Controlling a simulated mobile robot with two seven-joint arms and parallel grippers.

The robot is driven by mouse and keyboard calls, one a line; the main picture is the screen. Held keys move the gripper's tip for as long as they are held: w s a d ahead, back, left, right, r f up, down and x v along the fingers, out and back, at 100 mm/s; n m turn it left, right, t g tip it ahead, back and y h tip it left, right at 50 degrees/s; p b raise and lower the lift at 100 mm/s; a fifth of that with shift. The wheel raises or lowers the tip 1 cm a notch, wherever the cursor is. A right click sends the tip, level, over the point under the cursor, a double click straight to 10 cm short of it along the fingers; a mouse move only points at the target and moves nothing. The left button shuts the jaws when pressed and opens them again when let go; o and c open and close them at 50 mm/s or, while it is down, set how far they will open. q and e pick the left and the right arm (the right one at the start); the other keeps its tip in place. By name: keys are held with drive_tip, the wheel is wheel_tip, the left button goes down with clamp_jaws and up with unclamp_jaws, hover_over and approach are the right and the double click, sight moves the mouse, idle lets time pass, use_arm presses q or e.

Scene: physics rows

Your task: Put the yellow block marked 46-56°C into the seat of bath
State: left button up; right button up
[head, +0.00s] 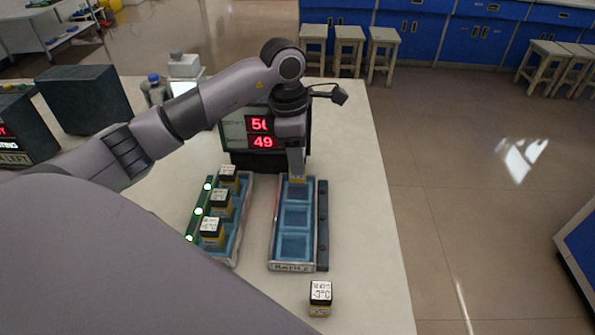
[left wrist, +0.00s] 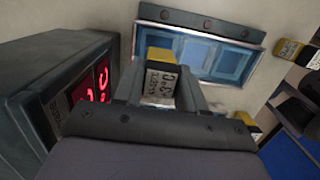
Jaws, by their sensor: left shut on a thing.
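My left gripper (head: 297,172) is shut on a yellow block (head: 298,179) above the far end of the blue tray labelled BATH (head: 291,267). In the left wrist view, the block (left wrist: 161,72) sits between the fingers (left wrist: 160,85), with its white label facing the camera; I cannot read its range. The bath (left wrist: 252,36) shows beyond it in that view. Two square seats nearer the head camera look empty; the far seat is partly hidden by gripper and block. I cannot tell whether the block touches the seat. My right gripper is not in view.
A second tray (head: 243,222) on the left holds three labelled blocks (head: 212,232) beside green lights. A block marked -3°C (head: 320,297) stands near the front of the table. A display with red digits (head: 262,135) stands behind the trays. The table's right strip is clear.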

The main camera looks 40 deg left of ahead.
use_arm(q)
drive_tip(key=shift+f, duration=2.65)
drive_tip(key=shift+f, duration=0.2)
drive_tip(key=o, duration=1.1)
drive_tip(key=r, duration=0.8)
drive_tip(key=a+r, duration=0.1)
drive_tip(key=r, duration=0.3)
drive_tip(key=shift+s+a+r+b, duration=0.1)
drive_tip(key=shift+s+r+b, duration=0.05)
drive_tip(key=shift+s+b, duration=0.2)
